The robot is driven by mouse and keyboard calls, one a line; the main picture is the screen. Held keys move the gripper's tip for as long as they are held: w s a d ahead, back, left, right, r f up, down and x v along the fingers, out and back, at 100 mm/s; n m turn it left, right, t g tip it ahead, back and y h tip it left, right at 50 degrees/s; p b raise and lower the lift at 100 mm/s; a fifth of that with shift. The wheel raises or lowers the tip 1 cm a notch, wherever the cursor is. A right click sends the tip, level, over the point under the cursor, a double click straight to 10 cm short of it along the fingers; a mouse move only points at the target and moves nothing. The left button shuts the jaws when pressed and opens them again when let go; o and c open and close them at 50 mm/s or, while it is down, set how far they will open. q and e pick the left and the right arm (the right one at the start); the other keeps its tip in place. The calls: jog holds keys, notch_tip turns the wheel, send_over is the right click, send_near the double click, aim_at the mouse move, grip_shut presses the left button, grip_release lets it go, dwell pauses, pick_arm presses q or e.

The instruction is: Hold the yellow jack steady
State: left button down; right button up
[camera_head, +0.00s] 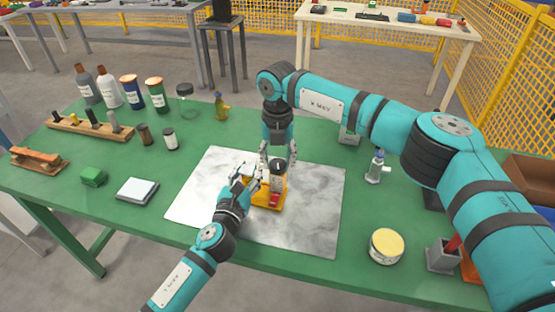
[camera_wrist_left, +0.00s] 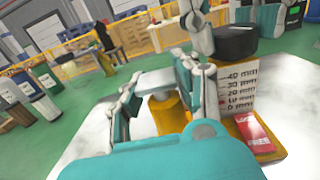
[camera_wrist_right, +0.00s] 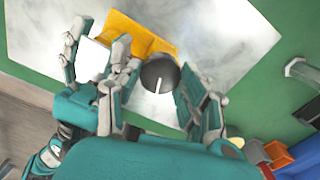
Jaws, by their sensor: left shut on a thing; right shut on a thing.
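The yellow jack (camera_head: 266,193) stands on a grey-white marbled plate (camera_head: 310,220). It has a black round knob (camera_head: 277,167) on top. In the left wrist view, a millimetre scale (camera_wrist_left: 238,88) and a red label (camera_wrist_left: 255,135) show on its side. My left gripper (camera_head: 243,182) comes in from the left and is shut on the jack's yellow round part (camera_wrist_left: 168,114). My right gripper (camera_head: 278,155) comes from above and is shut on the black knob, which sits between its fingers in the right wrist view (camera_wrist_right: 160,72). The knob has a white mark.
A yellow-topped tin (camera_head: 386,246) and a small grey-white device (camera_head: 377,168) stand to the right. The marbled plate around the jack is clear.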

aim_at(280, 164)
jog(key=shift+d+m, duration=0.15)
jog(key=shift+m, duration=0.8)
jog(key=shift+d+m, duration=0.1)
jog(key=shift+m, duration=0.85)
dwell(1.9)
jog(key=o, duration=0.9)
jog(key=shift+a+r, duration=0.1)
jog(key=shift+r, duration=0.05)
notch_tip(280, 164, up, 12)
jog(key=shift+s+f, duration=0.1)
jog(key=shift+s, duration=0.05)
